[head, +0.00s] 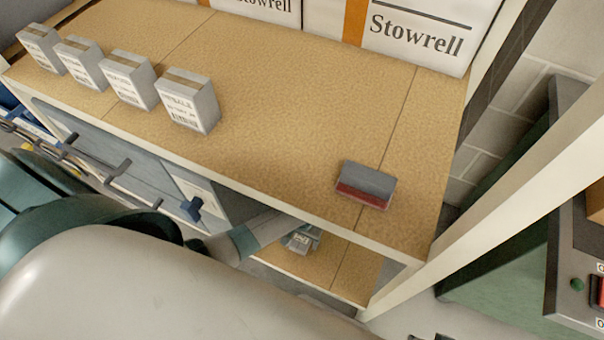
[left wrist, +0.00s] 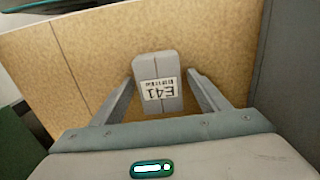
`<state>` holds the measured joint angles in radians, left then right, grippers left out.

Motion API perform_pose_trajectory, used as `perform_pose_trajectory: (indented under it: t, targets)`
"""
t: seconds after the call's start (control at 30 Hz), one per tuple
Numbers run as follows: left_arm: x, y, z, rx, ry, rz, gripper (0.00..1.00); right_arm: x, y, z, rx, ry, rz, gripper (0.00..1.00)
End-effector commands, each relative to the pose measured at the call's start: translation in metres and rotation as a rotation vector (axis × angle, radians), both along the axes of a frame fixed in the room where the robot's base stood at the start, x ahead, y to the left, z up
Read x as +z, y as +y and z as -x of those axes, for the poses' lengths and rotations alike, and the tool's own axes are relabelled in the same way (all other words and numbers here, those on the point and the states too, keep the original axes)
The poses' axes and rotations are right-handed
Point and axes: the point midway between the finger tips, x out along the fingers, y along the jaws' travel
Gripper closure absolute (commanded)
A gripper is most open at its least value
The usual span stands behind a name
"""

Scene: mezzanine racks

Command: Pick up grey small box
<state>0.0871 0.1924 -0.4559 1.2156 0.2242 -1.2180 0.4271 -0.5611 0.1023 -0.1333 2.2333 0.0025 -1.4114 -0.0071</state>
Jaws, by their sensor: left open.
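The grey small box (left wrist: 157,68) stands on a tan board in the left wrist view, with a white label reading E41 upside down. A small grey box (head: 301,241), probably the same one, shows on the lower shelf in the head view, partly hidden under the upper shelf's edge. My left gripper (left wrist: 160,78) is open, with one finger on each side of the box. A gap shows beside each finger, and I cannot tell how far the fingers reach around it. In the head view the left gripper (head: 272,226) is partly hidden by my arm. My right gripper is not in view.
The upper shelf (head: 280,130) holds several white labelled boxes (head: 188,101), a grey and red block (head: 367,184) and large Stowrell cartons (head: 415,35). A pale rack post (head: 500,210) stands at the right. The lower shelf (head: 345,275) has bare board around the box.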

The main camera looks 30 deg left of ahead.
Motion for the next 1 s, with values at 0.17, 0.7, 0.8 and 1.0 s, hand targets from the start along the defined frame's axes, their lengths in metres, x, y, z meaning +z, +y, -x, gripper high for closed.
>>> perform_pose_trajectory:
  t: [0.17,0.7,0.8,1.0]
  targets:
    - [0.0004,-0.0002,-0.0001,0.000,0.000,0.000,0.31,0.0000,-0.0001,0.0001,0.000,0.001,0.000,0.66]
    - [0.0006,-0.0001,-0.0002,0.000,0.000,0.000,0.77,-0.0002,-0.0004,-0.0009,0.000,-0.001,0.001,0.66]
    - [0.0007,-0.0001,-0.0002,0.000,0.000,0.000,0.77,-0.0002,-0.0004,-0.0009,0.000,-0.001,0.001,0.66]
    - [0.0044,0.0000,-0.0002,0.000,0.000,0.000,0.77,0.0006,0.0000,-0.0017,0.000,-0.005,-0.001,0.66]
